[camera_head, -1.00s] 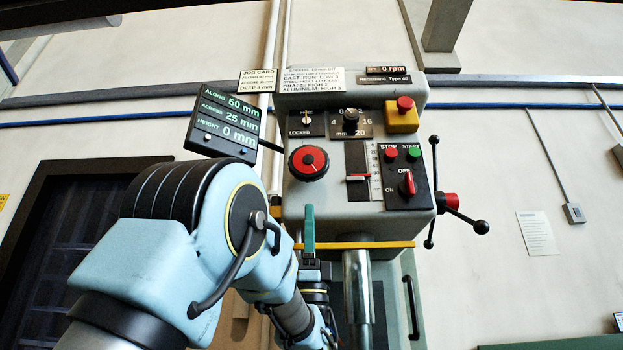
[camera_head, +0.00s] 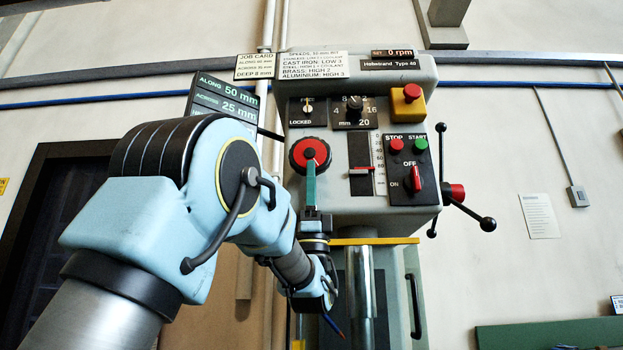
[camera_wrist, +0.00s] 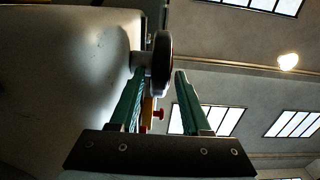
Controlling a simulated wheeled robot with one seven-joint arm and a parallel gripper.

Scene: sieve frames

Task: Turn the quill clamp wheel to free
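The quill clamp wheel (camera_head: 299,146), red-faced with a black rim, is on the left of the machine's front panel. A small dial (camera_head: 307,106) above it has its white pointer upright and the word LOCKED beneath; its upper label is too small to read. My gripper (camera_head: 311,170) is upright in front of the wheel, its green finger covering the wheel's lower middle. In the wrist view the wheel (camera_wrist: 162,60) is edge-on between the tips of my two parted green fingers (camera_wrist: 159,73). I cannot tell whether either finger touches it.
Right of the wheel are a slider (camera_head: 361,168), a switch box (camera_head: 409,168) with stop and start buttons, and a yellow emergency-stop box (camera_head: 408,103). A spoked feed handle (camera_head: 455,194) sticks out at the right. A display (camera_head: 222,98) is partly behind my arm.

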